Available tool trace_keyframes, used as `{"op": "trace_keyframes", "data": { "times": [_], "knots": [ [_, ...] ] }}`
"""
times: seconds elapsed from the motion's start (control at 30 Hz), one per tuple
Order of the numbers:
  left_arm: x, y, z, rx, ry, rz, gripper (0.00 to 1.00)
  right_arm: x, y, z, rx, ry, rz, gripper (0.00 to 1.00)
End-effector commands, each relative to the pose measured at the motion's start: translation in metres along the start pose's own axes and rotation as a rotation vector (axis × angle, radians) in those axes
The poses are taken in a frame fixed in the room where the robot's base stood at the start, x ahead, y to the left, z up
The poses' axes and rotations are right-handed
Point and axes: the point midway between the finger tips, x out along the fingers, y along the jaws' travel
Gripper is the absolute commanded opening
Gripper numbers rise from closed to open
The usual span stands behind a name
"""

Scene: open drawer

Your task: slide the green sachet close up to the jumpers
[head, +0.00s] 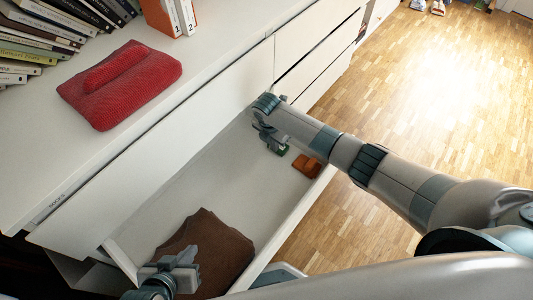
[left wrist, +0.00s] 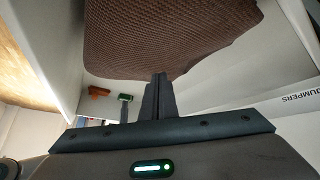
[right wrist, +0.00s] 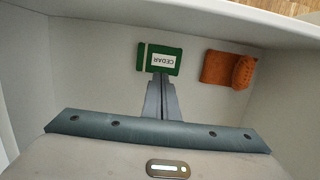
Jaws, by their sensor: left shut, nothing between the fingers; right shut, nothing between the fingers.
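The green sachet (right wrist: 160,60) lies flat on the drawer floor with a white label reading CEDAR. It shows partly behind my right gripper in the head view (head: 282,150) and small in the left wrist view (left wrist: 125,98). My right gripper (right wrist: 161,78) is shut and empty, its tips at the sachet's near edge; I cannot tell whether they touch. The brown knitted jumpers (head: 218,248) lie folded at the opposite end of the drawer, well apart from the sachet. My left gripper (left wrist: 160,76) is shut and empty, close over the jumpers' edge.
An orange folded item (right wrist: 229,69) lies beside the sachet. The open drawer's floor (head: 200,195) is clear between sachet and jumpers. Drawer walls bound the space. A red knitted item (head: 120,85) and books (head: 35,45) are on the dresser top.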

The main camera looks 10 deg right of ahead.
Motion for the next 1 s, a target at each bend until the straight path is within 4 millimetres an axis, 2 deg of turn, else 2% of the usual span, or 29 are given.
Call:
{"op": "trace_keyframes", "data": {
  "times": [0.1, 0.27, 0.33, 0.5, 1.0],
  "knots": [
    [0.000, 0.003, -0.002, -0.003, 0.026, 0.009, 0.00, 0.005, 0.000, 0.021, 0.003, -0.001, -0.002, 0.00],
    [0.000, 0.007, -0.008, -0.005, 0.057, 0.018, 0.00, 0.008, 0.000, 0.040, 0.002, 0.000, 0.000, 0.00],
    [0.002, 0.008, -0.009, -0.006, 0.070, 0.023, 0.00, 0.017, -0.001, 0.035, 0.000, 0.001, -0.002, 0.00],
    [0.001, 0.011, -0.013, -0.005, 0.087, 0.032, 0.00, 0.022, -0.001, 0.035, 0.000, 0.000, 0.000, 0.00],
    [0.004, 0.011, -0.013, 0.001, 0.103, 0.032, 0.00, 0.028, -0.002, 0.034, 0.000, 0.002, -0.008, 0.00]
  ]
}}
